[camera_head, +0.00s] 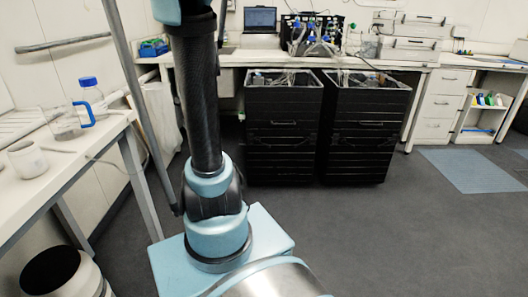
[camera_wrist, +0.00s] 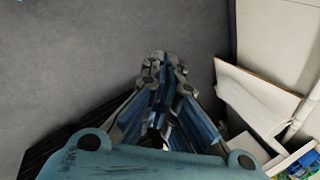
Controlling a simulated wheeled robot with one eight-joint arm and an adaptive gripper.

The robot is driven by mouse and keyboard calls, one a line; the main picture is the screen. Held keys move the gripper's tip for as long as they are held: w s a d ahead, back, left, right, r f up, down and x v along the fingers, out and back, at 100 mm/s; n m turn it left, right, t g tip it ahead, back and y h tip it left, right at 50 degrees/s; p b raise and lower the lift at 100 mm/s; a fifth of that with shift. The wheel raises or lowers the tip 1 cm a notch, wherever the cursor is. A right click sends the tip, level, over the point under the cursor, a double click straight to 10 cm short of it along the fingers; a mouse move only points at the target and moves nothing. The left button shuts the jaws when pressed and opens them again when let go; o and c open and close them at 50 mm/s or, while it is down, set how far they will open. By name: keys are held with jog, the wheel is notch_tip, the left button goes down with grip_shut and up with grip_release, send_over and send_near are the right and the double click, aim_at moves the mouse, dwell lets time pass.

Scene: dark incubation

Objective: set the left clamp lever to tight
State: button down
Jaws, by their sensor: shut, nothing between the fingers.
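My gripper (camera_wrist: 158,62) shows in the wrist view, with its fingertips together and nothing between them. It hangs over grey floor in that view and touches nothing that I can see. In the head view my arm rises out of the top of the picture, so the gripper is not seen there. I cannot make out the left clamp lever in either view. A cluster of glassware with blue caps (camera_head: 316,40) stands on the far bench, too small to show any lever clearly.
Two black crates (camera_head: 283,135) (camera_head: 360,135) stand under the far bench (camera_head: 225,58). A laptop (camera_head: 260,19) is on that bench. A side table at left holds a blue-capped bottle (camera_head: 91,95), a jug (camera_head: 62,122) and a white mug (camera_head: 27,158).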

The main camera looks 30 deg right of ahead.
jog(key=w+d+f+m+t, duration=0.1)
jog(key=w+d+f+m, duration=0.35)
jog(key=w+d, duration=0.35)
jog(key=w+d+f+m+t, duration=0.1)
jog(key=w+d+f+m, duration=0.2)
jog(key=w+d+m, duration=0.5)
jog(key=w+d+f+m+t, duration=0.1)
jog(key=w+d+f+m, duration=0.25)
jog(key=w+d, duration=0.45)
jog(key=s+d+f+m+t+h, duration=0.1)
jog(key=d+f+m+t, duration=0.1)
jog(key=d+f+m, duration=1.2)
jog(key=shift+s+d+f+m+t+h, duration=0.3)
jog(key=shift+s+d+f+m+h, duration=0.1)
jog(key=shift+d+f, duration=6.6)
jog(key=shift+a+f, duration=0.35)
jog(key=shift+a, duration=0.1)
jog(key=x, duration=1)
jog(key=shift+s+d+r, duration=0.1)
jog(key=shift+d+r, duration=0.4)
jog(key=shift+r, duration=0.35)
jog(key=shift+s+d+r, duration=0.1)
jog(key=shift+d+r, duration=0.4)
jog(key=shift+r, duration=0.35)
